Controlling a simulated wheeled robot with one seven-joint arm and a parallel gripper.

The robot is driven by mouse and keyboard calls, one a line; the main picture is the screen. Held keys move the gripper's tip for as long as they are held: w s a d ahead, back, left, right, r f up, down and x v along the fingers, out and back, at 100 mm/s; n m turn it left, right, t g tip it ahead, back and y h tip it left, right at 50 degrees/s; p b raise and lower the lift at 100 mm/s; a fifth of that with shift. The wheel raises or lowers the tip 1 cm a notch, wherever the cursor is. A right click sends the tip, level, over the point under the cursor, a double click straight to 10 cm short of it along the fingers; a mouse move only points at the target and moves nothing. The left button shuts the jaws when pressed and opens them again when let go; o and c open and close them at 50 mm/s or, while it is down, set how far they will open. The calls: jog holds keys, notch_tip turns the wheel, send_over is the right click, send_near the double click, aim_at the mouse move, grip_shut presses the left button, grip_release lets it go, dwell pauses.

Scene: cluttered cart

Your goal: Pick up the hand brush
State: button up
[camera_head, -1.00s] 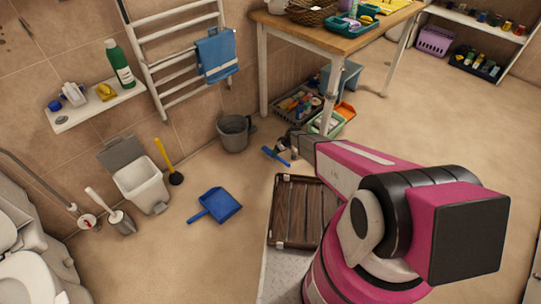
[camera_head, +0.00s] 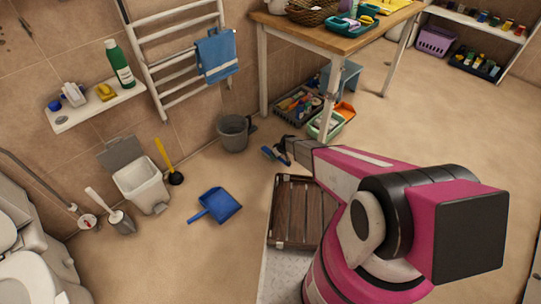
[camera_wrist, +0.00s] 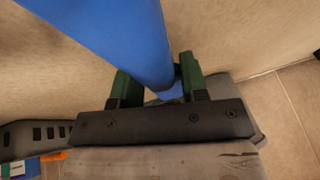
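The hand brush (camera_head: 269,153) is blue and is held at the tip of my gripper (camera_head: 283,150) in the head view, small and partly hidden by the gripper. In the wrist view a large blue part of the brush (camera_wrist: 128,38) runs from the upper left down between the two green fingers of my gripper (camera_wrist: 160,78). The fingers are close on either side of it, and my gripper looks shut on it. The brush's bristles cannot be made out clearly.
A blue dustpan (camera_head: 218,204) lies on the floor. A grey bucket (camera_head: 234,134) stands by the wall, left of my gripper. A wooden table (camera_head: 333,43) stands behind, with a dark crate (camera_head: 291,112) under it. A slatted wooden mat (camera_head: 300,215) lies nearer.

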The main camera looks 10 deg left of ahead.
jog(key=shift+c, duration=1.2)
jog(key=shift+r, duration=0.1)
jog(key=shift+r, duration=0.6)
notch_tip(320, 180, up, 3)
jog(key=shift+f, duration=0.2)
jog(key=s+a+r, duration=0.2)
jog(key=s, duration=0.1)
jog(key=s+a+r, duration=0.2)
jog(key=s, duration=0.1)
jog(key=s+a+r, duration=0.3)
jog(key=shift+s+a, duration=0.1)
